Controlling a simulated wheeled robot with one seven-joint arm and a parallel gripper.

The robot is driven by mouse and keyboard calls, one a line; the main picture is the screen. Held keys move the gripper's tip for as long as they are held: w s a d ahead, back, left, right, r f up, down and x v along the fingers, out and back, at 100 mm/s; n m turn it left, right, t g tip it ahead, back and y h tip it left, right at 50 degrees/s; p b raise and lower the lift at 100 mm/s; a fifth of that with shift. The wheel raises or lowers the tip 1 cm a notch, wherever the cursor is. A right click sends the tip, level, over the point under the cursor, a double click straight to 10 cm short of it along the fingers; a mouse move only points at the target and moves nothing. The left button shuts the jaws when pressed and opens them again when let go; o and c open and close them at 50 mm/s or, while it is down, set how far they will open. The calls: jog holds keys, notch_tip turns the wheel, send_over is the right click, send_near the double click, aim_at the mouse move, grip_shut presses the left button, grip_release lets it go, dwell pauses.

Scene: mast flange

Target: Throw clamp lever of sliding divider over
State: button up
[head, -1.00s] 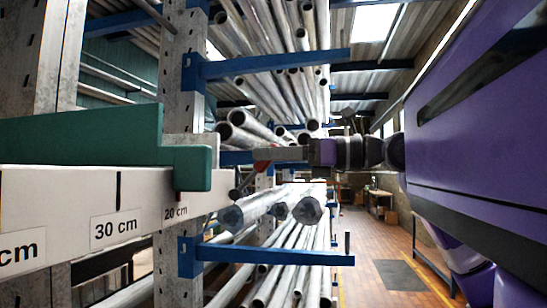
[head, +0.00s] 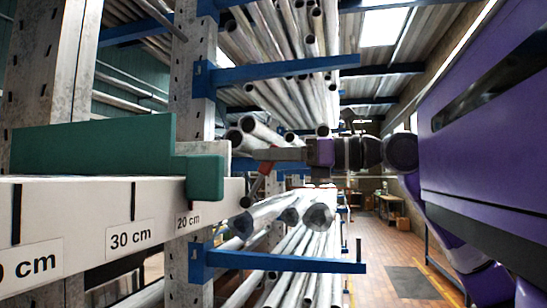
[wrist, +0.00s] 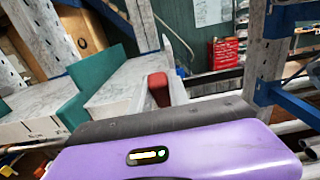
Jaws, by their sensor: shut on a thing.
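The sliding divider (head: 95,145) is a green stepped block on the white beam, and its lower front step stands near the 20 cm mark. The red clamp lever (head: 262,172) shows just right of the divider, slanting up to my gripper (head: 266,154). A dark round knob (head: 246,202) sits at its lower end. My gripper reaches in from the right and is shut on the lever's upper part. In the wrist view the red lever (wrist: 158,88) stands just beyond the gripper's dark edge, and the divider (wrist: 98,82) is to its left. The fingers partly hide the lever.
The white beam (head: 80,215) carries 20 cm and 30 cm labels. Blue rack arms (head: 285,262) with metal pipes lie behind and below the gripper. A perforated steel post (head: 195,90) stands behind the divider. The aisle floor on the right is open.

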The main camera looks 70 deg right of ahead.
jog(key=shift+w, duration=0.2)
jog(key=shift+w+r, duration=0.3)
jog(key=shift+w, duration=0.55)
jog(key=shift+w+a, duration=0.1)
jog(key=shift+w, duration=0.95)
jog(key=o, duration=0.9)
jog(key=shift+r, duration=0.1)
jog(key=shift+s, duration=0.1)
